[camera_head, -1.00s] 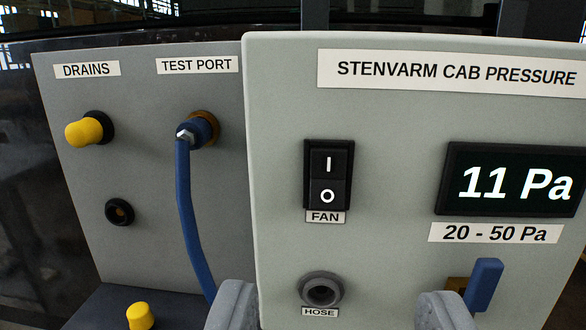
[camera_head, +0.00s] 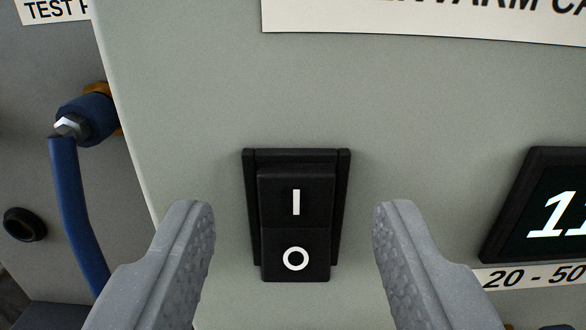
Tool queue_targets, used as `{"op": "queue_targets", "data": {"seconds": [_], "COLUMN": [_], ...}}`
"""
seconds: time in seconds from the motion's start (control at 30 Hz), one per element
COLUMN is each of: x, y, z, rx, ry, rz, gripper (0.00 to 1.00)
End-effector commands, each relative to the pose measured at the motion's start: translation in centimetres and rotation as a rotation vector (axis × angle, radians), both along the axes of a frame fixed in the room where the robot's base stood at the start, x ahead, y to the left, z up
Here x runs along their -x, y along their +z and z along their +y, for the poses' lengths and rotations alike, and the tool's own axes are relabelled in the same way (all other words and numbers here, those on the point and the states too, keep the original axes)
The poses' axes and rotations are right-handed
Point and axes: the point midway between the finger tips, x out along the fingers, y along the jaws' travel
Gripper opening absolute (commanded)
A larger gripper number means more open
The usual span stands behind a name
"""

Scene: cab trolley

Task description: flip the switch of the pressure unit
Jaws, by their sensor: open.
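The pressure unit (camera_head: 200,70) is a pale grey-green panel that fills most of the view. Its black rocker switch (camera_head: 296,215) is in the middle, with a white I on the upper half and a white O on the lower half. The lower half appears to stand out from the frame. My gripper (camera_head: 294,225) is open and empty. One finger is to the left of the switch and one to the right, with visible gaps; I cannot tell how far the tips are from the panel.
A dark display (camera_head: 540,210) is at the right, partly cut off, with a range label (camera_head: 530,278) under it. A black-rimmed hole (camera_head: 24,225) is at the far left.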

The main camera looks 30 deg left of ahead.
Motion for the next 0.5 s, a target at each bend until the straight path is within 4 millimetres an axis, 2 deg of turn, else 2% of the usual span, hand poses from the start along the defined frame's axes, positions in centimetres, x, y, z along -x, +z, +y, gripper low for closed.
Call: {"op": "queue_targets", "data": {"seconds": [0.2,0.5], "x": [-1.02,-1.10], "y": [-0.03,-0.08], "z": [0.68,0.75], "rx": [0.000,0.000], "ry": [0.000,0.000], "rz": [0.000,0.000], "gripper": [0.46,0.46]}}
